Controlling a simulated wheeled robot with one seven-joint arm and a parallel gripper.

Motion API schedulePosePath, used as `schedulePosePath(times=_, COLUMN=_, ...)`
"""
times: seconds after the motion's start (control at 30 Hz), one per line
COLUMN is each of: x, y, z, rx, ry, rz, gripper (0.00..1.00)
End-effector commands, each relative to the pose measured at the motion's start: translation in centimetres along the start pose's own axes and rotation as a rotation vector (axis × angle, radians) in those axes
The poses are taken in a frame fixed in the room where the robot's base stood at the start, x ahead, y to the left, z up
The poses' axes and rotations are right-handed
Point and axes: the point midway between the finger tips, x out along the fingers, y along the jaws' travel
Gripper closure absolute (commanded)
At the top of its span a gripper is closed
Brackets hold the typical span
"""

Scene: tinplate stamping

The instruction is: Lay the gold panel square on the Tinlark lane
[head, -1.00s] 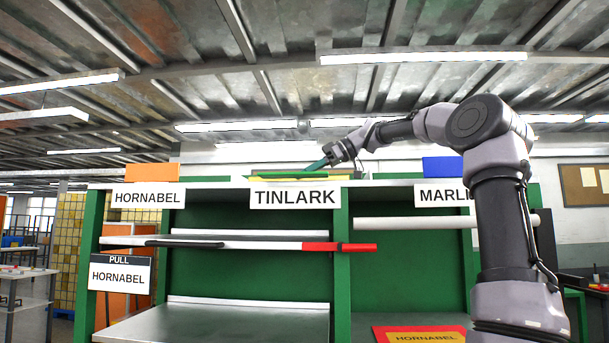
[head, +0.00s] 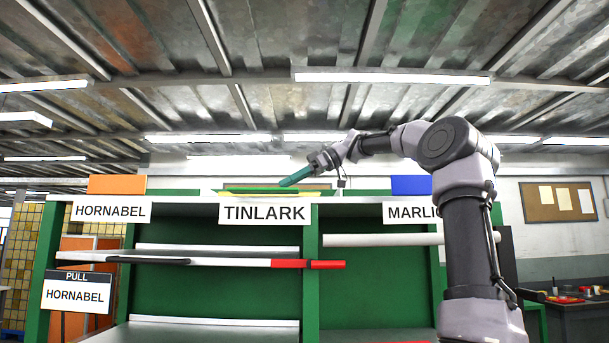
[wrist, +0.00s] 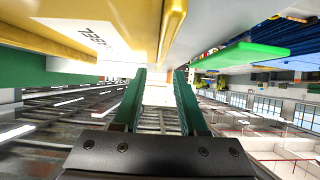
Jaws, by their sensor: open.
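The gold panel (head: 312,193) shows as a thin yellow edge on top of the green rack, above the white TINLARK sign (head: 264,212). A thin green strip (head: 250,190) shows just above it; whether they touch is unclear. My gripper (head: 284,184) is over the same spot, its teal fingers angled down to the left. In the wrist view my gripper (wrist: 162,75) has its two green fingers apart, with nothing between them. A yellow piece (wrist: 172,22) is close to the camera at the top, and a green piece (wrist: 250,58) is at the right. Whether the panel lies square cannot be told.
The HORNABEL sign (head: 110,210) and an orange block (head: 117,184) are at left. A blue block (head: 411,185) stands above the partly hidden right sign. A red-ended bar (head: 308,264) and a white bar (head: 383,239) cross the rack. A PULL HORNABEL plate (head: 77,291) hangs lower left.

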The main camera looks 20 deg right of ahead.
Motion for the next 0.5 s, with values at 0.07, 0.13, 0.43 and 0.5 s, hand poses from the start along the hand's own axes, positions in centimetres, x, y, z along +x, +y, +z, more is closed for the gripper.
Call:
schedulePosePath(times=0.07, x=-1.9, y=0.1, z=0.0, rx=-0.001, ry=0.001, rz=0.004, gripper=0.58)
schedulePosePath(times=0.13, x=-3.4, y=0.1, z=0.0, rx=0.0, ry=0.002, rz=0.003, gripper=0.58)
schedulePosePath(times=0.43, x=-7.2, y=0.0, z=0.0, rx=0.0, ry=0.0, rz=0.0, gripper=0.58)
schedulePosePath(times=0.5, x=-7.4, y=0.0, z=0.0, rx=0.0, ry=0.0, rz=0.0, gripper=0.58)
